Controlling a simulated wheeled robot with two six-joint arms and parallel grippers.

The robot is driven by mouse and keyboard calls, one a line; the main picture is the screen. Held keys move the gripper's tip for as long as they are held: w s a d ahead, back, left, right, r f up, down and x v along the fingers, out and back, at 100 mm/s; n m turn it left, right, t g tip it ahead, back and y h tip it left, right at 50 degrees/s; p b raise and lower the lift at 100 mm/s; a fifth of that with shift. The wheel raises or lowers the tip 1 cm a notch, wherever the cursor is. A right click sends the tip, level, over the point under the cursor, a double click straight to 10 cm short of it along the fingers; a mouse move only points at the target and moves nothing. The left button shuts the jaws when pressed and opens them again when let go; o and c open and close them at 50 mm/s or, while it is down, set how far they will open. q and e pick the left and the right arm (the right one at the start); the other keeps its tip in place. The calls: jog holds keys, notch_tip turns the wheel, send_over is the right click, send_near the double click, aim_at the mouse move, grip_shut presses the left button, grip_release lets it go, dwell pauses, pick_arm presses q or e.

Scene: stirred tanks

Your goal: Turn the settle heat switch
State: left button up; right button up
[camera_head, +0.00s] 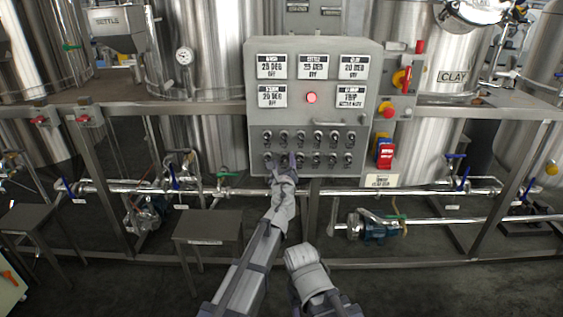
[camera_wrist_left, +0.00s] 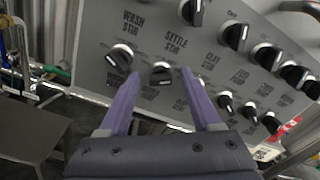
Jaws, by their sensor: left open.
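The grey control panel (camera_head: 350,100) carries two rows of black knob switches. My left gripper (camera_head: 284,163) is at the left part of the lower row. In the left wrist view my left gripper (camera_wrist_left: 160,74) is open, its purple fingers on either side of the second lower-row knob (camera_wrist_left: 160,72); contact cannot be told. The "SETTLE STIR" label (camera_wrist_left: 177,40) sits between this knob and the upper-row knob (camera_wrist_left: 192,10). I cannot read a settle heat label. The wash column's lower knob (camera_wrist_left: 119,57) is just left of the fingers.
A red lamp (camera_head: 311,97) and several display plates are higher on the panel. Red and yellow switches (camera_head: 402,78) are at its right side. A pipe (camera_head: 230,191) runs below, and a small grey table (camera_head: 208,225) stands at lower left.

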pick_arm(q)
jog(key=shift+c, duration=0.2)
grip_shut()
dwell(0.4)
